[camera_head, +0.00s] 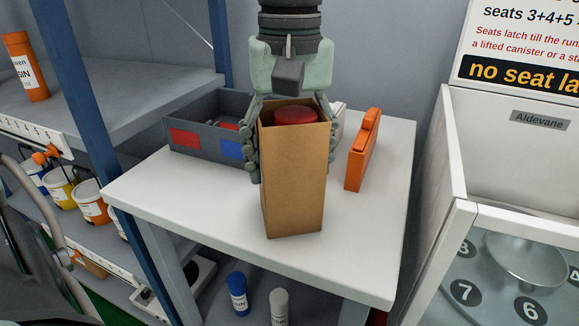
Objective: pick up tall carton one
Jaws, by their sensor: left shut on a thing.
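The tall carton (294,185) is an open-topped brown box with a red round item (295,116) inside near its top. It is upright in the middle of the head view, in front of the white table (150,197). I cannot tell whether its base touches the table top. My left gripper (290,130) comes down from above with its fingers on either side of the carton, and it is shut on the carton. The carton hides part of the fingers. My right gripper is not in view.
A grey bin (190,150) with red and blue labels stands behind left of the carton. An orange case (362,150) stands to its right. Shelves with tubs (90,203) are at left. A white cabinet (445,200) is at right. The table's front left is clear.

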